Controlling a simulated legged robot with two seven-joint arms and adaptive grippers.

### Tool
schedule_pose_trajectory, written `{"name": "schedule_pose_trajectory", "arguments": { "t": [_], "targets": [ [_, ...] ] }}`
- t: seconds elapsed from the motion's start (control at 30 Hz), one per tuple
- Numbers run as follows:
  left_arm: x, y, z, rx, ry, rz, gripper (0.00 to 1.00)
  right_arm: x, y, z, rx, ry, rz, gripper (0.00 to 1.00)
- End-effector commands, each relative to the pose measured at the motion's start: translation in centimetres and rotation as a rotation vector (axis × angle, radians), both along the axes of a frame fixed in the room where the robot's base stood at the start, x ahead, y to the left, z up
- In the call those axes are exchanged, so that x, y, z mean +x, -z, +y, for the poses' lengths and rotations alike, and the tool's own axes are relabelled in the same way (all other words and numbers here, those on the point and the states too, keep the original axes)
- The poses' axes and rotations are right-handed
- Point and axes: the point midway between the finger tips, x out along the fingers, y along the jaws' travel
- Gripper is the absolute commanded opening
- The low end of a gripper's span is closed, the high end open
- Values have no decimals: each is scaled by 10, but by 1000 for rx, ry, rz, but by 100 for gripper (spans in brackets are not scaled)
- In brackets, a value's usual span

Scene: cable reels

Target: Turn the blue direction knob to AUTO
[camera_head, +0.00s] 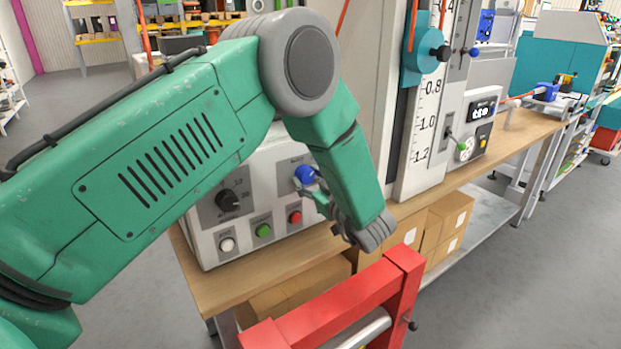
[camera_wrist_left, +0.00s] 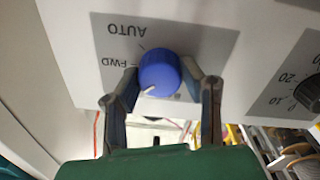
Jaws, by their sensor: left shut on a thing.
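The blue direction knob (camera_head: 305,174) is on the front panel of a white control box in the head view. It also shows large in the left wrist view (camera_wrist_left: 158,72), where the panel is upside down. There, AUTO is printed at the upper left of the knob and FWD to its left. The knob's white mark faces the lower left, below FWD and away from AUTO. My left gripper (camera_head: 322,195) is shut on the knob, with one finger on each side. The fingers (camera_wrist_left: 168,82) partly hide the panel below. My right gripper is out of view.
The control box (camera_head: 208,245) stands on a wooden bench (camera_head: 205,283). A black dial (camera_head: 228,200) and white, green and red (camera_head: 295,217) buttons are near the knob. A red frame (camera_head: 345,298) stands in front. Cardboard boxes (camera_head: 448,222) sit below the bench.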

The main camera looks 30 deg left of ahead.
Motion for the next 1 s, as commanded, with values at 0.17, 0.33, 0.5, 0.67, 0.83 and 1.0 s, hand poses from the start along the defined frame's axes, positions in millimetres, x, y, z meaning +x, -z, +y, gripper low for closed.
{"name": "schedule_pose_trajectory", "arguments": {
  "t": [0.17,0.33,0.5,0.67,0.83,1.0],
  "targets": [
    [2,-5,2,25,-1,42,6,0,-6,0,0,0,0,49],
    [2,-6,2,66,-1,140,6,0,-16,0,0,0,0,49],
    [3,-7,1,123,0,278,6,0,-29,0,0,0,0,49],
    [3,-7,1,181,0,418,6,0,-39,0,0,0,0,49],
    [3,-7,1,242,-1,567,6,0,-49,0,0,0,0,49],
    [3,-7,0,304,-2,716,6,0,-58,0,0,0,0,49]
  ]
}}
